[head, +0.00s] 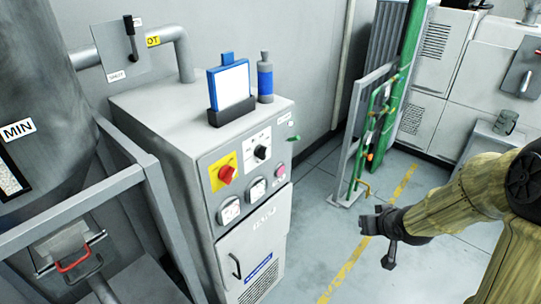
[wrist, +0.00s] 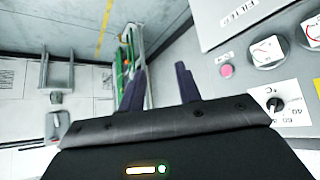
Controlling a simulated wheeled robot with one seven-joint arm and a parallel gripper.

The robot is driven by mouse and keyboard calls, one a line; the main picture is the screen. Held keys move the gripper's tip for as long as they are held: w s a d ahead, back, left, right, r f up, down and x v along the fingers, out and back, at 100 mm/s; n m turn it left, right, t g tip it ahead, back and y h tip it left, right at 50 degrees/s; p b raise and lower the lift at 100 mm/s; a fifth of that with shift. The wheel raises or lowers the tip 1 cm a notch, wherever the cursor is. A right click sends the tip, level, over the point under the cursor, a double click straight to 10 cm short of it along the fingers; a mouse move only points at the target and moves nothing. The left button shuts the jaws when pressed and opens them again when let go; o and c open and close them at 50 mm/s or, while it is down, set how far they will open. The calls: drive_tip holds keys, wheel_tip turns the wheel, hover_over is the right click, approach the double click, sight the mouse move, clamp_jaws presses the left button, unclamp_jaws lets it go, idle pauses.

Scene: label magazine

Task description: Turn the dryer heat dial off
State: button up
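The heat dial is a black knob (head: 262,152) on a white scale plate on the front of a grey cabinet (head: 155,105). In the wrist view the dial (wrist: 274,104) is at the right edge, with °C and numbers around it. I cannot tell its exact setting. My gripper (head: 376,242) is to the right of the cabinet front, apart from it. In the wrist view my gripper (wrist: 160,67) has its two dark fingers spread, with nothing between them.
A red rotary switch (head: 227,174) on a yellow plate is left of the dial. Two gauges (head: 229,211) and a pink button (head: 281,170) are below.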

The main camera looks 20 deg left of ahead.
sight(266, 154)
drive_tip(key=w+a+r+n+y, duration=0.2)
drive_tip(key=a+y, duration=0.5)
drive_tip(key=a, duration=0.1)
drive_tip(key=w+a+r+n+y, duration=0.3)
drive_tip(key=a+y, duration=0.3)
drive_tip(key=a, duration=0.2)
drive_tip(key=shift+r+g+y+p, duration=0.3)
drive_tip(key=shift+y, duration=0.1)
drive_tip(key=shift+w+a, duration=0.1)
drive_tip(key=shift+a, duration=0.05)
drive_tip(key=p+x, duration=0.5)
drive_tip(key=x, duration=1.2)
drive_tip(key=shift+w+a, duration=0.1)
drive_tip(key=shift+a, duration=0.1)
clamp_jaws()
